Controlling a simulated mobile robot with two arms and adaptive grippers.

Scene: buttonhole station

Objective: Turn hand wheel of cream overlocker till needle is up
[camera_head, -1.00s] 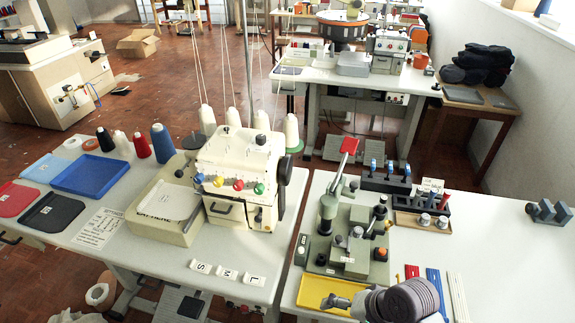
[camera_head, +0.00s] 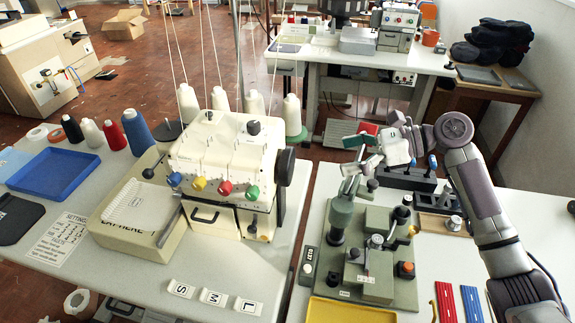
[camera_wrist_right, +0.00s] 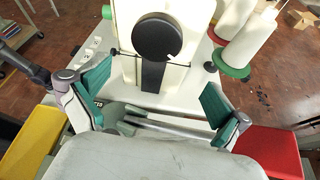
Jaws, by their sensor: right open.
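The cream overlocker (camera_head: 226,165) stands on the left table, with colored dials on its front. Its black hand wheel (camera_head: 285,167) is on its right side. In the right wrist view the hand wheel (camera_wrist_right: 157,38) faces me, above and beyond the fingers, on the machine's end (camera_wrist_right: 193,72). My right gripper (camera_head: 358,153) is open and empty, raised over the right table, to the right of the hand wheel and apart from it. Its green finger pads (camera_wrist_right: 152,98) are spread wide in the wrist view. The needle is too small to make out. My left gripper is out of view.
The green press (camera_head: 362,250) with its upright lever stands on the right table below my right gripper. Thread cones (camera_head: 293,115) stand behind the overlocker. A yellow tray (camera_head: 352,312) lies at the front. A gap separates the two tables.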

